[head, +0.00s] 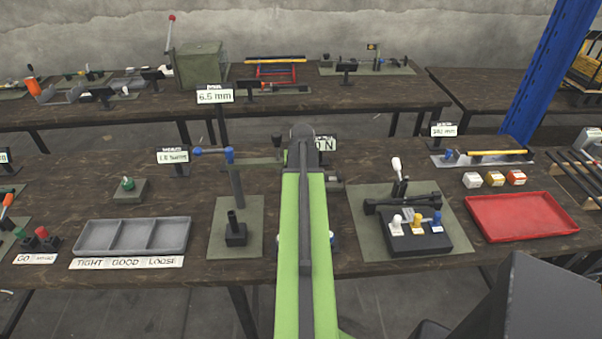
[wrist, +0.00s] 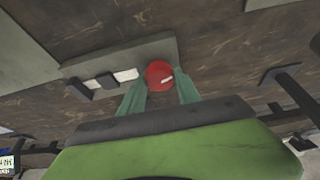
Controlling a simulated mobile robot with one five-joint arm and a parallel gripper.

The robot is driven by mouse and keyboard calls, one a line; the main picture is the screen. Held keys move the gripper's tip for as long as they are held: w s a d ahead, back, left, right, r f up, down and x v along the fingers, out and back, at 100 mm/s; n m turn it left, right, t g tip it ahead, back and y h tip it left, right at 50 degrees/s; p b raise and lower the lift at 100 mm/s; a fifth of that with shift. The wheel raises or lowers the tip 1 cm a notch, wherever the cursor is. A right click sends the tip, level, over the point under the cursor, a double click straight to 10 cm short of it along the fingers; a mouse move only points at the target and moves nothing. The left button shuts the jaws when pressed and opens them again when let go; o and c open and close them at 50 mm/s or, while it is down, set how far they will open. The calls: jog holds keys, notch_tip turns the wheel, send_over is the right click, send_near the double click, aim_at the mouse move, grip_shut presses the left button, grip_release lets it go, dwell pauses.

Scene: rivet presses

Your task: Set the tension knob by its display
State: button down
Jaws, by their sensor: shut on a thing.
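The red round tension knob (wrist: 158,74), with a white pointer mark, sits at the end of a grey-green plate (wrist: 120,62) in the wrist view. The two teal fingers of my gripper (wrist: 161,88) stand on either side of the knob and are shut on it. In the head view my green arm hides the knob and my gripper. The display (head: 325,144) shows just right of my arm and reads "0 N" at its visible end; my arm covers its left part.
A grey three-part tray (head: 133,250) marked tight, good and loose stands left. A press fixture (head: 238,205) is left of my arm. A black block with several coloured knobs (head: 418,245) and a red tray (head: 520,235) are right. A blue post (head: 545,75) rises at back right.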

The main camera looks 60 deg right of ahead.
jog(key=shift+m+g, duration=0.4)
jog(key=shift+m, duration=0.6)
jog(key=c, duration=0.9)
grip_release()
jog(key=p+v, duration=0.7)
jog(key=shift+s+a+r, duration=0.1)
jog(key=shift+a+r, duration=0.05)
jog(key=shift+a, duration=0.05)
jog(key=shift+o, duration=0.2)
